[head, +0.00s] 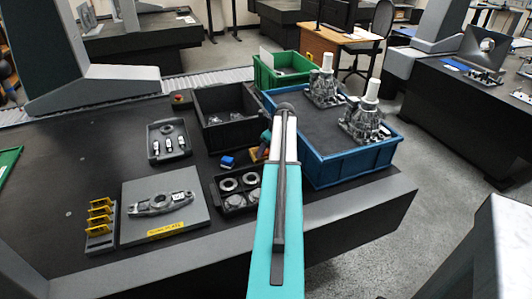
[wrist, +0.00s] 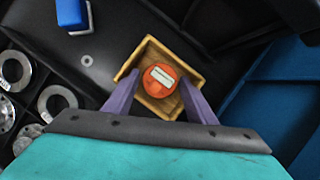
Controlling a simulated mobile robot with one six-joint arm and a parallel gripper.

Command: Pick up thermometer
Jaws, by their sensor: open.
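In the wrist view a round orange thing with a pale rectangular face (wrist: 161,77), which looks like the thermometer, sits inside a small square tan box (wrist: 150,48). My gripper (wrist: 160,94) is open, with its two purple fingers apart on the left and right of the box's near part. Nothing is held between them. I cannot tell whether the fingers touch the box. In the head view only an edge of the tan box (head: 254,155) shows beside my arm, and the orange thing cannot be made out.
A blue block (head: 227,161) and a black tray of metal rings (head: 214,191) lie to the left. A black bin (head: 197,97) stands behind. A blue crate (head: 345,171) with castings stands close on the right. A plate with a metal part (head: 205,222) lies farther left.

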